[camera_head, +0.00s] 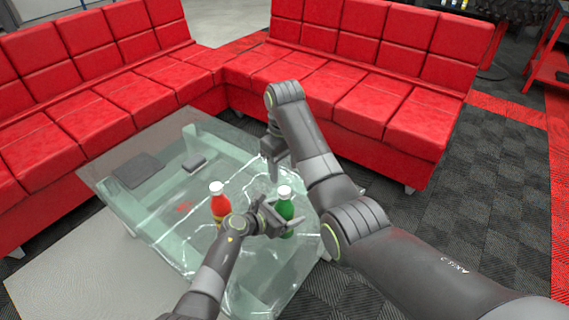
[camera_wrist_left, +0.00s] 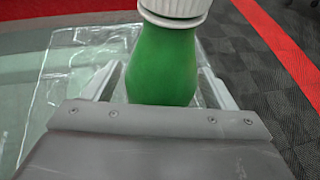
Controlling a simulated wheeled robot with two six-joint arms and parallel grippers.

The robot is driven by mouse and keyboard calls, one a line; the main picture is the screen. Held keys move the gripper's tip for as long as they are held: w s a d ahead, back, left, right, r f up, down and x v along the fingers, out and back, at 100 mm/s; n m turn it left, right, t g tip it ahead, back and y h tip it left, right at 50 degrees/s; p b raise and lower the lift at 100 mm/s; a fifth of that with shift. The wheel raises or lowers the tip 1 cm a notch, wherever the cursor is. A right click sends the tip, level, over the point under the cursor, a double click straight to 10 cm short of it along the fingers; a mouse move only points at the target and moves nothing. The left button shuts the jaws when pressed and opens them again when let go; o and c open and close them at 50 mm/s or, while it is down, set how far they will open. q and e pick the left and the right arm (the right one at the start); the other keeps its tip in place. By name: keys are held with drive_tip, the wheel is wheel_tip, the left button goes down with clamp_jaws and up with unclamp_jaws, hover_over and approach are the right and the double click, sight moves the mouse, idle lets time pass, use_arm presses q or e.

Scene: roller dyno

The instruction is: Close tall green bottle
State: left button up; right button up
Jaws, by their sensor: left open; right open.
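The green bottle (camera_head: 286,208) with a white cap (camera_head: 285,191) stands upright on the glass table (camera_head: 130,205). My left gripper (camera_head: 284,220) is open at the bottle, with its fingers on either side of the body. In the left wrist view the green bottle (camera_wrist_left: 163,65) stands between the two fingers (camera_wrist_left: 160,92), below its ribbed white cap (camera_wrist_left: 175,10). Whether the fingers touch it cannot be told. My right gripper (camera_head: 272,170) is open and empty above the table, behind the bottle; its fingertips are partly hidden.
A red bottle (camera_head: 220,204) with a white cap stands close to the left of my left gripper. A dark flat object (camera_head: 137,169) and a small dark box (camera_head: 194,162) lie at the table's left and back. Red sofas (camera_head: 350,85) border the table behind and left.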

use_arm(q)
drive_tip(key=p+v, duration=0.4)
drive_tip(key=v, duration=1.3)
drive_tip(key=shift+s+p, duration=0.2)
drive_tip(key=shift+p, duration=0.15)
drive_tip(key=shift+a, duration=0.1)
